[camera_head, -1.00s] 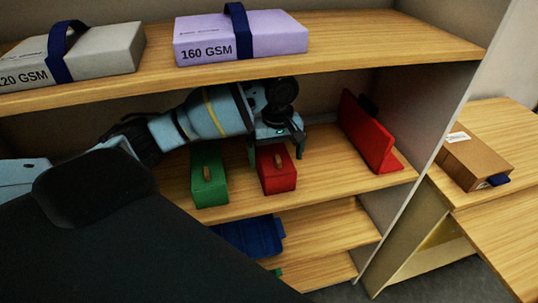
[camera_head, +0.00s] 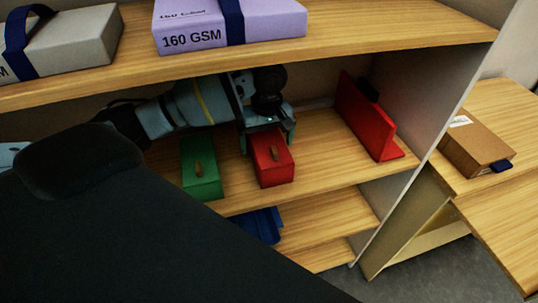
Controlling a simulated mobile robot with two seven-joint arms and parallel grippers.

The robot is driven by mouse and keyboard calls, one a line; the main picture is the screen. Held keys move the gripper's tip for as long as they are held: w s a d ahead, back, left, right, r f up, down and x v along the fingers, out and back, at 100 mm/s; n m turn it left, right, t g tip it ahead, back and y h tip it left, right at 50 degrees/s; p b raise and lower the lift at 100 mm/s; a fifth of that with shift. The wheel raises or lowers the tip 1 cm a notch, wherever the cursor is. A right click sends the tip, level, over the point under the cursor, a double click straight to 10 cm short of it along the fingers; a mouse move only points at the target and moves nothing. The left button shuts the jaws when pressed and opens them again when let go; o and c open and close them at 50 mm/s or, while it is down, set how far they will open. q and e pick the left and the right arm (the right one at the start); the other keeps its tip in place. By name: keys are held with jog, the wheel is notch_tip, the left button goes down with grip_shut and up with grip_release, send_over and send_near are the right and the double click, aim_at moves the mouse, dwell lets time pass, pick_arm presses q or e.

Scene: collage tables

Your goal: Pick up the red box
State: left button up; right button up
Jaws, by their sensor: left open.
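The red box (camera_head: 273,172) is a small block with a brown handle on its front, standing on the middle shelf. My left gripper (camera_head: 267,140) is over the back part of the red box. Its fingers are apart, one at the left side and one at the right side of the box; I cannot tell whether they touch it. The box still rests on the shelf. My right gripper is not in view.
A similar green box (camera_head: 201,173) stands just left of the red box. A red upright stand (camera_head: 368,120) is to the right. The upper shelf (camera_head: 350,41) is close above my left arm. A blue item (camera_head: 262,225) lies on the shelf below.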

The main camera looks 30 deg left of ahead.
pick_arm(q)
jog(key=shift+w+d+f, duration=0.1)
jog(key=shift+f, duration=2.4)
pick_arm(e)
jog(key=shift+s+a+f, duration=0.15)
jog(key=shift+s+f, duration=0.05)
pick_arm(q)
jog(key=c, duration=1)
jog(key=shift+c, duration=0.2)
jog(key=shift+r, duration=0.1)
jog(key=shift+r, duration=0.45)
jog(key=r, duration=0.1)
jog(key=d+r, duration=0.1)
jog(key=shift+r, duration=0.4)
jog(key=s+d+r+p, duration=0.1)
jog(key=s+d, duration=0.4)
jog(key=d, duration=0.9)
jog(key=shift+s, duration=0.15)
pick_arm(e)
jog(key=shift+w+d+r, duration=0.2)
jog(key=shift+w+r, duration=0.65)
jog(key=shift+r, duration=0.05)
